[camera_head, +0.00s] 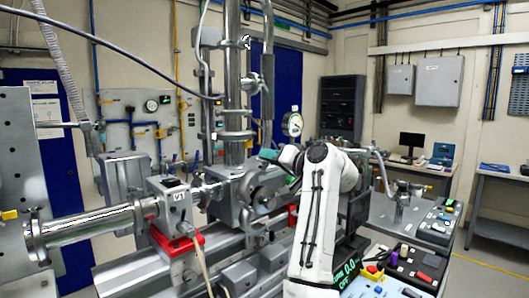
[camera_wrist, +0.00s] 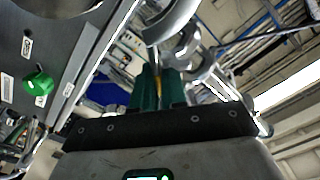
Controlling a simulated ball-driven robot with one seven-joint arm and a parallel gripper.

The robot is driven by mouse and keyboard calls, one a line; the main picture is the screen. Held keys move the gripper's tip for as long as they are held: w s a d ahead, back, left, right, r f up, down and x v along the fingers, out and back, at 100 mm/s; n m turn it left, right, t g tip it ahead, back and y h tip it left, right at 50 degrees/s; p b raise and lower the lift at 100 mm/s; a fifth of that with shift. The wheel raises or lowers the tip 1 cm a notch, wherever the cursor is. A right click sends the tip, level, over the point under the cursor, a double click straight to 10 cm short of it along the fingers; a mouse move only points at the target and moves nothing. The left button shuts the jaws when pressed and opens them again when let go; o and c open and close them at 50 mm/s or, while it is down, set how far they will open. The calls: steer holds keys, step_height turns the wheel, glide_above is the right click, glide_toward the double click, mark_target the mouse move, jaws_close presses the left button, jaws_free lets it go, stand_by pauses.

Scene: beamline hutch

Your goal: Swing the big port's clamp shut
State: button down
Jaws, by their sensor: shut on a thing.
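My gripper (camera_head: 270,155) is at the metal chamber in the middle of the head view, its green fingertips mostly hidden behind my white arm. In the wrist view the two green fingers (camera_wrist: 158,88) are closed on a thin upright part with a yellowish strip, apparently part of the big port's clamp. Curved metal pieces, which look like the clamp (camera_wrist: 186,46), show just beyond the fingertips. The round port (camera_head: 258,187) shows on the chamber in the head view, partly covered by my arm. How far the clamp is swung cannot be told.
A steel beam pipe (camera_head: 90,226) and a box marked V1 (camera_head: 172,200) on a red base stand left of the chamber. A round gauge (camera_head: 292,124) is just above my arm. A control panel with knobs (camera_head: 378,276) lies to the right. A green knob (camera_wrist: 38,84) is at left in the wrist view.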

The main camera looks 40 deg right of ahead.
steer(key=d+f+m+p, duration=0.2)
steer(key=d+f+m, duration=0.4)
steer(key=f+m, duration=0.4)
steer(key=shift+f+m, duration=0.3)
steer(key=shift+f, duration=0.8)
steer(key=c, duration=1.5)
jaws_free()
steer(key=shift+o, duration=1.2)
steer(key=shift+r, duration=0.1)
steer(key=shift+w+r, duration=0.1)
steer(key=shift+r, duration=0.05)
steer(key=s+b, duration=0.1)
steer(key=s, duration=1)
steer(key=shift+d+b, duration=0.15)
steer(key=shift+b, duration=0.2)
